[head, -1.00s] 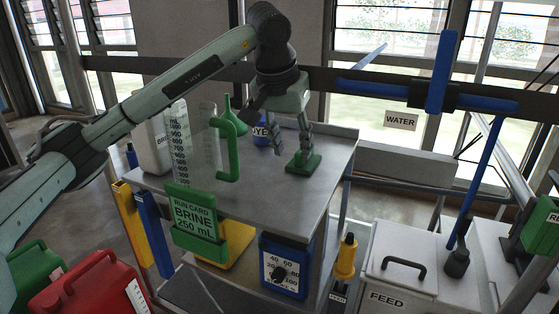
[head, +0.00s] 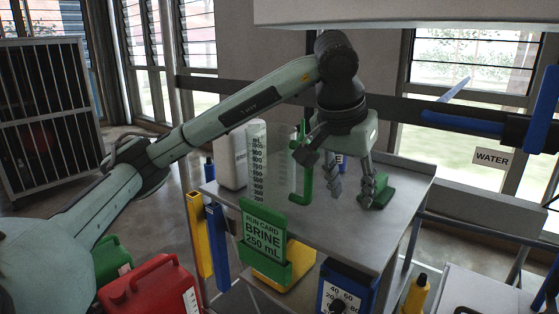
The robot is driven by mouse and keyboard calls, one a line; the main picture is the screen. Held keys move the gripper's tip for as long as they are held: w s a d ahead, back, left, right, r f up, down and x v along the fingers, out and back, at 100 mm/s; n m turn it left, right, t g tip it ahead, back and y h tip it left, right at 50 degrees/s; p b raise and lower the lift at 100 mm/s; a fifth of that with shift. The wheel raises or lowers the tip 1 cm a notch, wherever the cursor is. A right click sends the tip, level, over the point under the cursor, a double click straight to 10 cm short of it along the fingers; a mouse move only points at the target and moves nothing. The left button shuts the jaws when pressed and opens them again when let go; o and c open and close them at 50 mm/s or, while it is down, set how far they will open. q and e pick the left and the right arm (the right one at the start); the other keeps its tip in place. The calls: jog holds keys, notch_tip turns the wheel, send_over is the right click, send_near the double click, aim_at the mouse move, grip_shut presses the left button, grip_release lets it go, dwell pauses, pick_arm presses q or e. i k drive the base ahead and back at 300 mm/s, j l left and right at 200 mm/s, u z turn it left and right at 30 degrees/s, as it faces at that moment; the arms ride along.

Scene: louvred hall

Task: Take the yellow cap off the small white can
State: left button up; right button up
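My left gripper (head: 352,187) hangs fingers down over the back right part of the grey table (head: 330,235). Its two fingers are apart with nothing seen between them. The right finger overlaps a green block (head: 380,194) on the table; contact cannot be told. A white container (head: 229,165) stands at the table's back left, partly behind a clear measuring cylinder (head: 257,160). Its top is partly hidden and I see no yellow cap on it. I cannot make out a small white can with a yellow cap. My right gripper is not in view.
A green holder with a "BRINE 250 mL" card (head: 264,240) is at the table's front edge. A green handle-shaped part (head: 303,175) stands left of my gripper. A red jerrycan (head: 150,290) is at lower left. The table's front middle is clear.

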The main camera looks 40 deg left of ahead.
aim_at(229, 150)
jog(key=u, duration=1.35)
